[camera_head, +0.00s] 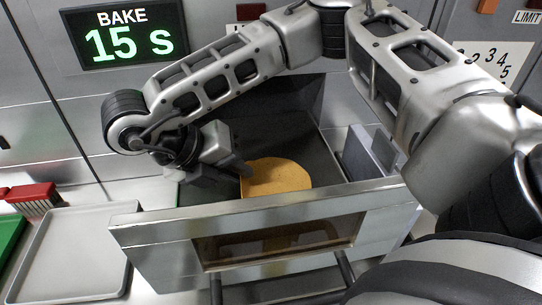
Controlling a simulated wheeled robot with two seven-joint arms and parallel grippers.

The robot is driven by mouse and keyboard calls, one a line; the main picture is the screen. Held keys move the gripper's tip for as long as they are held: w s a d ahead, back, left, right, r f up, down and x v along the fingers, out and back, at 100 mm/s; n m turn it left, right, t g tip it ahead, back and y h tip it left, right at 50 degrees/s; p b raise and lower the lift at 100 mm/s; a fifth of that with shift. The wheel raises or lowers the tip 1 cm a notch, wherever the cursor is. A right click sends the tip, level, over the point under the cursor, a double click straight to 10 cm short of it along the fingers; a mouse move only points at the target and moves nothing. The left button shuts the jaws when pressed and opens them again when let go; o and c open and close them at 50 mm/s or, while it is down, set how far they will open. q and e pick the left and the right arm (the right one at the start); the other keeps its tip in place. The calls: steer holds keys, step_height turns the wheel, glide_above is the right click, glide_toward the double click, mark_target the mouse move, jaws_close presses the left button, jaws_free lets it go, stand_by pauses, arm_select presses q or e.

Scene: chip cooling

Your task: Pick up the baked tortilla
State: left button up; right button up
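The baked tortilla (275,178) is a round, golden-brown disc on the dark inner surface of the open oven (254,130). The oven's front panel hides its near edge. My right gripper (243,170) reaches in from the right and is at the tortilla's left edge. Its fingertips overlap that edge in the picture. I cannot tell whether they are shut on it or only beside it. My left gripper is not in view.
The oven's metal front panel (160,232) with a window and handle stands in front of the tortilla. A pale empty tray (78,255) lies at the left, beside a green board (10,238) and a red-topped item (32,194). A display (125,35) reads "BAKE 15 s".

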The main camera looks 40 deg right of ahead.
jaws_close()
